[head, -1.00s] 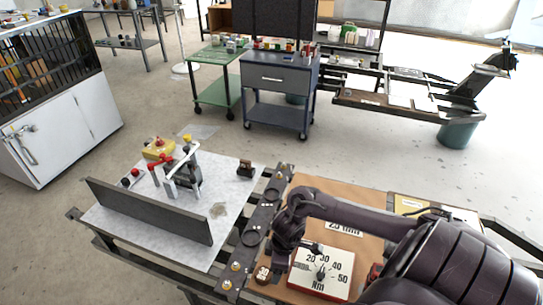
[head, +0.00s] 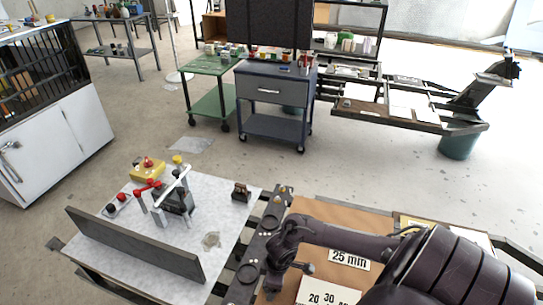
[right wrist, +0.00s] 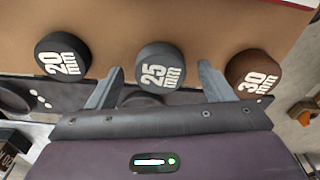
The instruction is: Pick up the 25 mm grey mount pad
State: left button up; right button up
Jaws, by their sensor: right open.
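The grey 25 mm mount pad (right wrist: 160,66) is a round disc with white lettering, in the middle of the right wrist view. My right gripper (right wrist: 160,75) is open, with one finger on each side of the pad and visible gaps to it. The fingertips reach about level with the pad; contact is not visible. In the head view my right gripper (head: 284,272) is low over the left edge of the brown board (head: 312,211); the pad cannot be made out there. My left gripper is not in view.
A dark 20 mm pad (right wrist: 62,56) lies left of the grey one and a brown 30 mm pad (right wrist: 253,74) lies right. A grey table (head: 225,200) with a clamp stands left.

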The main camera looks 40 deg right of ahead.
jog(key=shift+f, duration=0.35)
jog(key=c, duration=1.1)
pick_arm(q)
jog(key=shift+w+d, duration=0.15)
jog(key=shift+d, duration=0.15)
pick_arm(e)
jog(key=shift+o, duration=0.2)
